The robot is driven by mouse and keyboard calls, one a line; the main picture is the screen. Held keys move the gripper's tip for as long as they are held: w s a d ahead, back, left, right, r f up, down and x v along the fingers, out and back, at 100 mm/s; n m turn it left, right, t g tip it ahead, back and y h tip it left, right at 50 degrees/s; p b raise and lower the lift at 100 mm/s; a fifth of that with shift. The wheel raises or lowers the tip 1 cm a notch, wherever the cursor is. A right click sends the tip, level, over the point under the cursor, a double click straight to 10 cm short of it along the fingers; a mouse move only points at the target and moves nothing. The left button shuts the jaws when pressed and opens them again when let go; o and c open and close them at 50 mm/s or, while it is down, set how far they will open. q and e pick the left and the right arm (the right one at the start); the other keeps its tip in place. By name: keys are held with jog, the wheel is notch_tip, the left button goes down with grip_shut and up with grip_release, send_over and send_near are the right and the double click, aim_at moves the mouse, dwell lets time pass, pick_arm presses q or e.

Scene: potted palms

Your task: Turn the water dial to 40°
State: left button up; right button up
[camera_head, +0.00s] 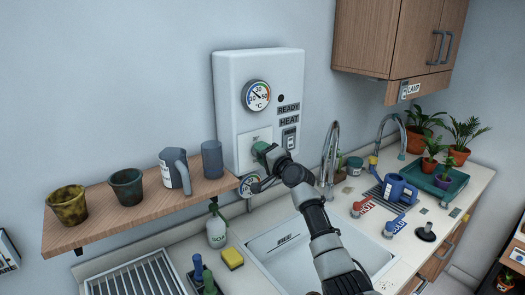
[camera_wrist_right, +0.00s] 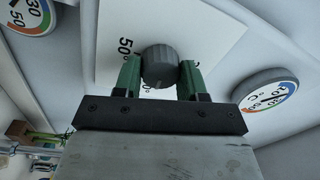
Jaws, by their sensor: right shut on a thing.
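The water dial is a round grey knob (camera_wrist_right: 158,66) on a white plate marked with degree numbers; "50°" shows to its left in the right wrist view. My right gripper (camera_wrist_right: 159,76) is shut on the knob, with one green finger on each side. In the head view my right gripper (camera_head: 262,149) is at the plate (camera_head: 247,139) on the white heater box (camera_head: 230,85) and hides the knob. I cannot tell which number the knob points to. My left gripper is not in view.
A round °C gauge (camera_head: 257,95) is above the plate, and another gauge (camera_head: 249,185) is below, partly hidden by my arm. The sink (camera_head: 350,245) and taps are below right.

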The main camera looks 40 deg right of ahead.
jog(key=shift+m, duration=0.5)
jog(key=o, duration=0.9)
jog(key=shift+s, duration=0.1)
jog(key=s, duration=0.3)
jog(key=s+b, duration=0.1)
jog(key=s, duration=0.3)
jog(key=s+a+b, duration=0.1)
jog(key=s, duration=0.2)
jog(key=shift+s+a+f, duration=0.1)
jog(key=shift+s+f, duration=0.2)
